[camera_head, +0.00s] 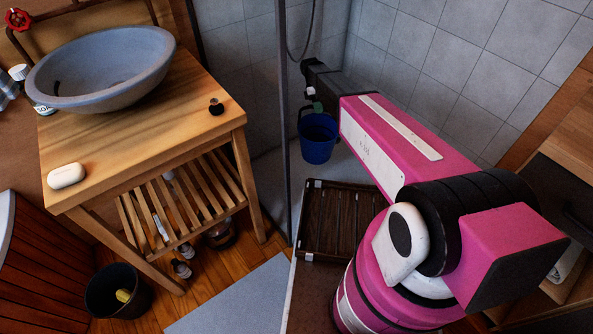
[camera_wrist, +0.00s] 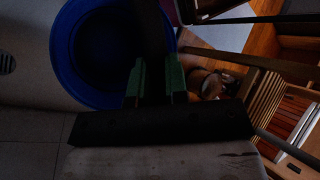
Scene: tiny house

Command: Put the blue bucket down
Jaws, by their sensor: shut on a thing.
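The blue bucket (camera_head: 318,147) is in the shower corner, upright, below the end of my arm. My gripper (camera_head: 313,106) is at the bucket's rim and handle, near the tiled wall. In the wrist view the bucket (camera_wrist: 68,55) shows its round rim and dark inside. The green fingertips of my gripper (camera_wrist: 155,82) are close together over the near edge of the bucket, shut on it, apparently at the handle. The exact grip is too dark to make out. I cannot tell whether the bucket's base touches the shower floor.
A dark slatted mat (camera_head: 338,222) lies on the shower floor in front of the bucket. A glass panel's post (camera_head: 284,130) stands left of it. A wooden washstand (camera_head: 140,130) with a stone basin (camera_head: 105,75) is further left. Pale shower floor shows around the bucket.

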